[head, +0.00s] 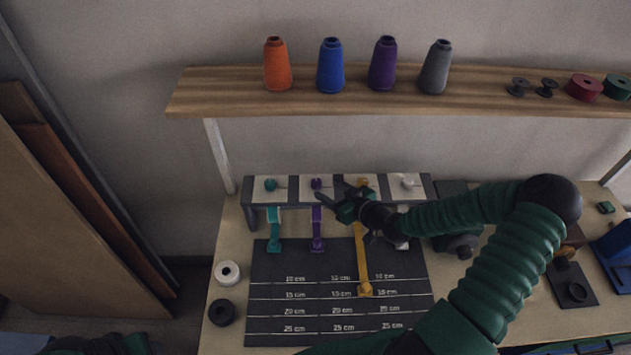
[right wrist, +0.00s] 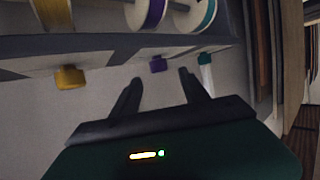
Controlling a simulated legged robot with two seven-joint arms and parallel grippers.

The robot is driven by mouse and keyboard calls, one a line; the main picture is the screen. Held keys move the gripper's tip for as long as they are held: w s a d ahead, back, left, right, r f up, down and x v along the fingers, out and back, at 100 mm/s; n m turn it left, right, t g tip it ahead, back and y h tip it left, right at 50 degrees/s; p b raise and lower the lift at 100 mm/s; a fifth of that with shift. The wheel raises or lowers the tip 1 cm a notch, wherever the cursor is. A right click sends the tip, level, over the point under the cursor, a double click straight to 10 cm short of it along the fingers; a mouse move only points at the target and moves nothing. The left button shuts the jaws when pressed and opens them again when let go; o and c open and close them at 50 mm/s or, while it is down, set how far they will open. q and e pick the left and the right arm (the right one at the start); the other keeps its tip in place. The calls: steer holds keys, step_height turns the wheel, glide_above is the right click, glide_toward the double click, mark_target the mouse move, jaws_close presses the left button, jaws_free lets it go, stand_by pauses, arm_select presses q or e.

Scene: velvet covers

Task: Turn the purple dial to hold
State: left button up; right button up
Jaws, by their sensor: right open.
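The purple dial (head: 317,183) sits on a pale plate of the dial rail (head: 338,179), between a teal dial (head: 270,184) and a yellow dial (head: 362,183). My right gripper (head: 328,189) is open and empty, its fingers pointing left close beside the purple dial. In the right wrist view a small purple block (right wrist: 158,64), which looks like the dial, shows beyond and between the two spread fingertips (right wrist: 160,80). Contact is not visible. The dial's setting and any hold label are too small to read. My left gripper is out of view.
Teal, purple and yellow ribbons hang below the rail over a dark measuring mat (head: 310,300). Thread cones stand on the wooden shelf (head: 220,92) above. White and black rolls lie at the mat's left.

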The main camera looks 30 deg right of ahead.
mark_target(320, 185)
steer(key=x, duration=0.4)
steer(key=p+x, duration=0.1)
steer(key=x, duration=0.1)
steer(key=shift+w+d+f, duration=0.2)
steer(key=shift+w+d, duration=0.15)
steer(key=shift+w+a+f, duration=0.1)
steer(key=shift+w+a, duration=0.05)
steer(key=shift+w, duration=0.15)
steer(key=shift+w+a, duration=0.1)
steer(key=shift+a, duration=0.15)
steer(key=shift+d, duration=0.15)
jaws_close()
